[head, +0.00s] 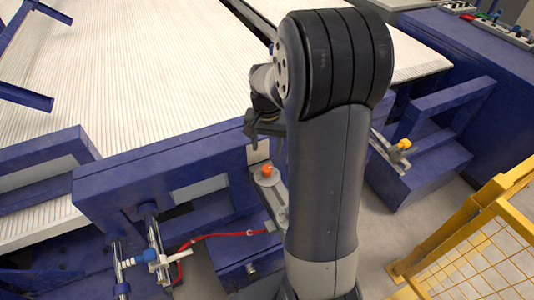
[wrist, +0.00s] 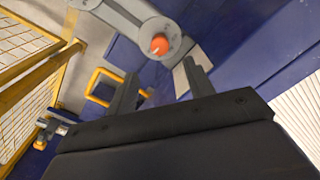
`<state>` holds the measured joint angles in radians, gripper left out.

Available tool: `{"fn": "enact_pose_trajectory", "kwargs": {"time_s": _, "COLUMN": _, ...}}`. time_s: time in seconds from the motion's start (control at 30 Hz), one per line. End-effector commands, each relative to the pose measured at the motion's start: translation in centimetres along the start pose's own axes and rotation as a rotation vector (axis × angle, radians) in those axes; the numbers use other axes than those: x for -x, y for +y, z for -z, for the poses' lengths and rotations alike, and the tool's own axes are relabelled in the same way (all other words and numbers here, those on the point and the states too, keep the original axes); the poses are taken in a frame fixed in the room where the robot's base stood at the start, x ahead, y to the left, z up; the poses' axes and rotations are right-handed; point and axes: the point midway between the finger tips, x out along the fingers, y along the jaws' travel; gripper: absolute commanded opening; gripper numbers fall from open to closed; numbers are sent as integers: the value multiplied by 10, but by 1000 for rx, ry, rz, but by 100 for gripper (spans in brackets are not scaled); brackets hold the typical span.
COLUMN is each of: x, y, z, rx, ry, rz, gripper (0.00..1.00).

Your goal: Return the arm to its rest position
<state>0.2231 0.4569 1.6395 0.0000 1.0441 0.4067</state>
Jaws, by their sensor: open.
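My gripper (wrist: 166,85) shows in the wrist view with its two fingers apart and nothing between them. In the head view my arm rises in front of the blue machine frame, and the gripper (head: 262,128) is partly hidden behind my arm's links. It hangs near a grey bracket (head: 273,195) with an orange-red knob (head: 267,171) on top. The knob also shows in the wrist view (wrist: 159,45), beyond the fingertips. I cannot tell how far the fingers are from it. No pipe is visible in the gripper.
A white ribbed conveyor bed (head: 130,75) fills the back left. Blue machine frames (head: 160,185) stand in front of it. A yellow mesh fence (head: 480,240) stands at the right. A red hose (head: 215,237) runs low at the front. Grey floor shows right of my arm.

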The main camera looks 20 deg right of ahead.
Motion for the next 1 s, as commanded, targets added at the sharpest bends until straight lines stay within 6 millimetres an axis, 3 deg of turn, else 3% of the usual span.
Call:
{"fn": "enact_pose_trajectory", "kwargs": {"time_s": 0.17, "x": 7, "y": 0, "z": 0, "rx": 0, "ry": 0, "rz": 0, "gripper": 50}}
{"fn": "enact_pose_trajectory", "kwargs": {"time_s": 0.53, "x": 0, "y": 0, "z": 0, "rx": 0, "ry": -3, "rz": -1, "gripper": 50}}
{"fn": "enact_pose_trajectory", "kwargs": {"time_s": 0.67, "x": -17, "y": 0, "z": -1, "rx": 0, "ry": -6, "rz": -3, "gripper": 50}}
{"fn": "enact_pose_trajectory", "kwargs": {"time_s": 1.0, "x": -80, "y": 0, "z": -1, "rx": 1, "ry": -6, "rz": -3, "gripper": 50}}
